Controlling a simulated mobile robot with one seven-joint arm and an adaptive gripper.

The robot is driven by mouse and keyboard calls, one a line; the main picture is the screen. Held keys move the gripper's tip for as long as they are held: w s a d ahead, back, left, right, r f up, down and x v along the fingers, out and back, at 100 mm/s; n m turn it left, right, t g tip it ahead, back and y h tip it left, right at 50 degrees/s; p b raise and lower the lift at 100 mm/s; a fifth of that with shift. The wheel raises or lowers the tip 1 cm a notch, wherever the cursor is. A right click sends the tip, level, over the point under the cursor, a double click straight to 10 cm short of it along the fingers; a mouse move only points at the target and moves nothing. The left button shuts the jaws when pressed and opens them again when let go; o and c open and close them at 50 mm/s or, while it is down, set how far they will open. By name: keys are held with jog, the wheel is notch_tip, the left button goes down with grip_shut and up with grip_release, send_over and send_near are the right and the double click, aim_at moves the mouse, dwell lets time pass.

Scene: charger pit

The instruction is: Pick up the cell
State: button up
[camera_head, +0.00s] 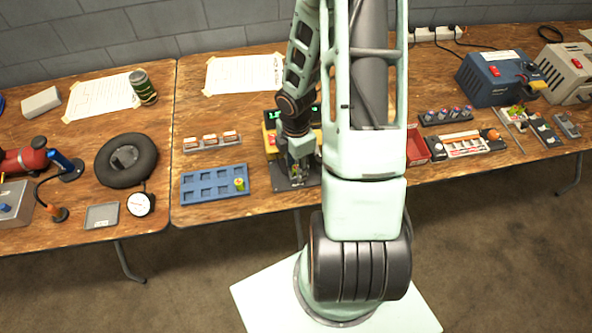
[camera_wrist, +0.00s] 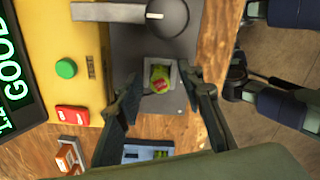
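A green cell (camera_wrist: 160,78) with a red mark sits in a pale square seat on the grey plate (camera_wrist: 140,45) of a yellow tester (camera_wrist: 75,40). The tester's screen (camera_wrist: 12,75) reads GOOD in green. My gripper (camera_wrist: 160,86) is open, its two fingers apart on either side of the cell, with gaps showing. In the head view my gripper (camera_head: 297,168) is over the tester's dark plate (camera_head: 290,186), and my arm hides much of the tester. Another yellow-green cell (camera_head: 240,184) stands in the blue tray (camera_head: 207,193), in a front right pocket.
A rack of orange-and-white pieces (camera_head: 211,140) lies behind the tray. A red bin (camera_head: 417,147) is right of my arm. A black ring cushion (camera_head: 126,160) and a gauge (camera_head: 140,204) lie at left. Blue (camera_head: 495,80) and beige (camera_head: 567,72) boxes stand at right.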

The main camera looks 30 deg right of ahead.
grip_shut()
jog(key=shift+r, duration=0.1)
